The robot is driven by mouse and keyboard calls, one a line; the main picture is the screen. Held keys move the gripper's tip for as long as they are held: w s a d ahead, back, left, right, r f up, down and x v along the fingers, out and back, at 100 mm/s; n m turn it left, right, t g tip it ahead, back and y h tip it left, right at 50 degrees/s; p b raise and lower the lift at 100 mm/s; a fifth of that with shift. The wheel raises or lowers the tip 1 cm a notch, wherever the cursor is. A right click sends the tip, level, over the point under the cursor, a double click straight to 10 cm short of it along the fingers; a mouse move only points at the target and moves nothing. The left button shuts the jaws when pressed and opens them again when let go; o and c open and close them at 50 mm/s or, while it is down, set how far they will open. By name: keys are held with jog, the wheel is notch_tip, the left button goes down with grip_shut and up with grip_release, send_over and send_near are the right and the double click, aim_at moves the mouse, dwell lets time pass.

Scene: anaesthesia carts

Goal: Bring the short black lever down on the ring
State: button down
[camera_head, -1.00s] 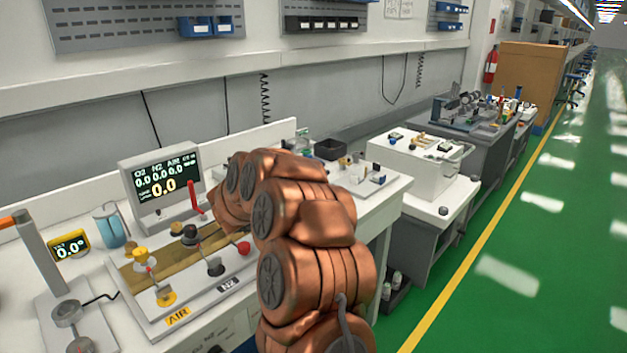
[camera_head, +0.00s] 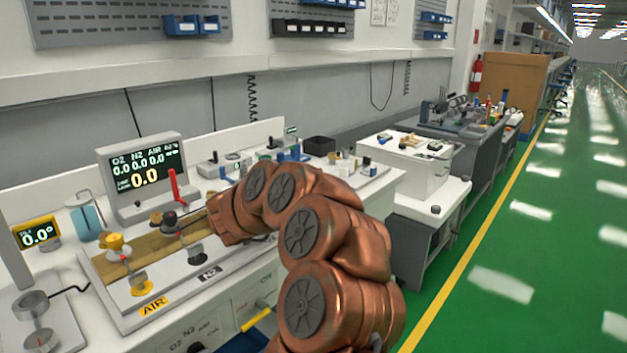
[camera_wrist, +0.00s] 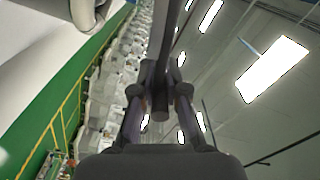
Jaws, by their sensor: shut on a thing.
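In the wrist view my gripper (camera_wrist: 160,108) has its two dark fingers closed around a dark rod (camera_wrist: 161,85) that runs up the picture. I cannot tell for sure whether this rod is the short black lever. In the head view my copper arm reaches over the bench and its end hides the fingers. Left of it, a gas panel (camera_head: 215,281) carries a black knob (camera_head: 168,219) beside an upright red lever (camera_head: 175,187). A black-topped fitting (camera_head: 197,252) stands above the N2 label. I cannot make out the ring for certain.
A monitor (camera_head: 142,180) stands behind the panel. A yellow valve (camera_head: 116,246) is on the panel's left. A small angle display (camera_head: 38,233) and a grey stand (camera_head: 38,340) are farther left. Small fittings and a black bin (camera_head: 319,147) lie behind my arm. The green floor at right is clear.

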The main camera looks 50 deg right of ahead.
jog(key=c, duration=1.2)
grip_release()
jog(key=a, duration=1.2)
jog(key=shift+w, duration=0.1)
